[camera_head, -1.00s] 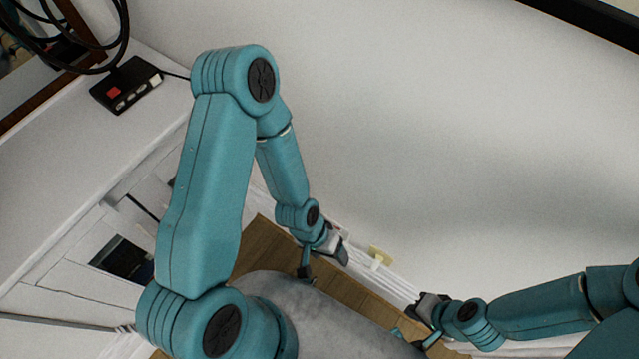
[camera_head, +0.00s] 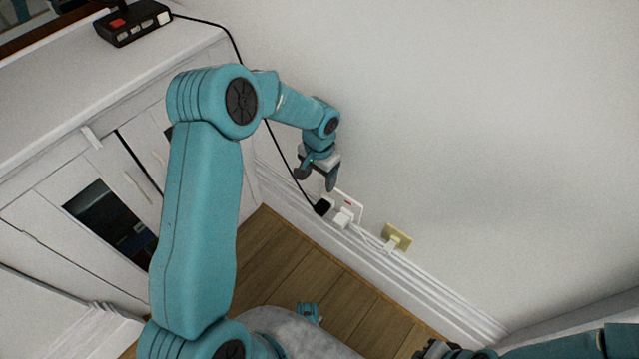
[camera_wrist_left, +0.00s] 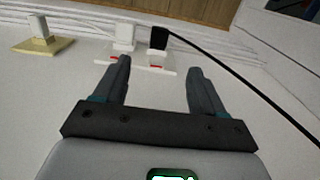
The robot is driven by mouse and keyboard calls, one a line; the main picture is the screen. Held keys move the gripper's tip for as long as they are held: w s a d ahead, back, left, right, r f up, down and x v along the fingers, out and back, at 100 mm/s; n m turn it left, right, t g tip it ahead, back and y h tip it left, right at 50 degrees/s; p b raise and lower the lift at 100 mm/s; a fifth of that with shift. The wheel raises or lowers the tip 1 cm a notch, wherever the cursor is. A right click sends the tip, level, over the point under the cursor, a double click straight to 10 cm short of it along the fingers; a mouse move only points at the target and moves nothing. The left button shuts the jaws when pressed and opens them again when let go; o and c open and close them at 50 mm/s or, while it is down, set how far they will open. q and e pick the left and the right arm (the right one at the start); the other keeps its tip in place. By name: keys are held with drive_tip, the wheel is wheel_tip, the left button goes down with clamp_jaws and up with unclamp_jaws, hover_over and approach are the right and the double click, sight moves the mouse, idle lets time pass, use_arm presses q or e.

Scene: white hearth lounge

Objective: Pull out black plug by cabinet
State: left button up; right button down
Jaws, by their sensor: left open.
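The black plug (camera_head: 323,206) sits in a white wall socket plate (camera_head: 350,202) low on the wall beside the cabinet (camera_head: 75,180). Its black cord (camera_head: 282,158) runs up toward the cabinet top. A white plug (camera_head: 343,218) is in the same plate. My left gripper (camera_head: 315,181) is open and empty, just above the plug and apart from it. In the left wrist view, the black plug (camera_wrist_left: 158,39) shows beyond the open fingers (camera_wrist_left: 158,75), with the white plug beside it. Only part of my right gripper (camera_head: 432,350) shows at the bottom edge.
A yellowish socket plate (camera_head: 397,237) with a white plug is further right on the wall. A black power strip (camera_head: 133,22) with a red switch rests on the cabinet top. The wall above the sockets is clear; wooden floor (camera_head: 300,270) lies below.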

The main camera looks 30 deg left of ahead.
sight(318, 209)
use_arm(q)
wheel_tip(318, 209, down, 16)
drive_tip(key=b, duration=0.4)
drive_tip(key=shift+w+a, duration=0.1)
drive_tip(key=shift+w, duration=0.05)
drive_tip(key=c, duration=1.2)
drive_tip(key=shift+o, duration=0.2)
drive_tip(key=shift+s, duration=0.25)
drive_tip(key=shift+s+a+b, duration=0.2)
drive_tip(key=shift+s+b, duration=0.45)
drive_tip(key=shift+s, duration=1.45)
